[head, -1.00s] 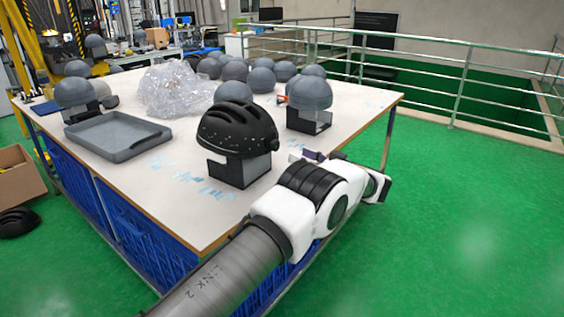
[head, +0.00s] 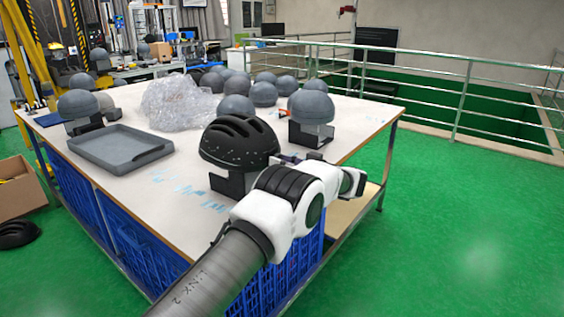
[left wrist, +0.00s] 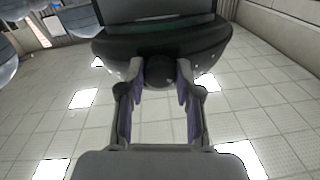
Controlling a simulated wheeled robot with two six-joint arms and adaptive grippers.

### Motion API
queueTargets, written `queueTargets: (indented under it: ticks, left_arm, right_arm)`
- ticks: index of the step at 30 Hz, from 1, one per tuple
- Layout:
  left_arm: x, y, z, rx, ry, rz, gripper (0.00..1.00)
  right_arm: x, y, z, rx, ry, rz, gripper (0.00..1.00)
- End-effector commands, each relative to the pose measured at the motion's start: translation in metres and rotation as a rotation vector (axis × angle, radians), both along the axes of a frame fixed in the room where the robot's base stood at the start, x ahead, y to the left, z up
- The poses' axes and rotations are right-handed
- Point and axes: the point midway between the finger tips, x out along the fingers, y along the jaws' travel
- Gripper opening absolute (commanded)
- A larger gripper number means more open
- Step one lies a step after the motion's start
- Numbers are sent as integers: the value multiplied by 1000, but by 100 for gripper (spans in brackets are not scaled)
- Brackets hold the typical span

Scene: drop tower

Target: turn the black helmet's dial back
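The black helmet (head: 238,141) sits on a black stand near the front right corner of the table. My left gripper (head: 287,160) is at the helmet's right side, partly hidden behind my wrist. In the left wrist view the helmet's dark rim (left wrist: 110,46) crosses the top, upside down. A round dark dial (left wrist: 183,72) stands out below it. My right gripper is not in view.
A grey tray (head: 120,150) lies left of the helmet. A grey dome on a stand (head: 311,108) is behind it to the right. Clear plastic wrap (head: 180,102) and several grey domes fill the back. Green floor and a railing (head: 460,100) lie to the right.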

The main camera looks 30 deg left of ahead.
Motion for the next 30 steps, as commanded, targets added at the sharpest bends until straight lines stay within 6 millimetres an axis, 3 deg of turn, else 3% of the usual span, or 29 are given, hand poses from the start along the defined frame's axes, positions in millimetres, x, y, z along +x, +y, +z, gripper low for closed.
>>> queueTargets:
  ticks: [17,30]
  left_arm:
    - [0,0,-1,-2,-77,-2,0]
    - [0,0,-3,-9,-422,-12,0]
  right_arm:
    - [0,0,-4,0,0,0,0]
    - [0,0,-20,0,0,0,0]
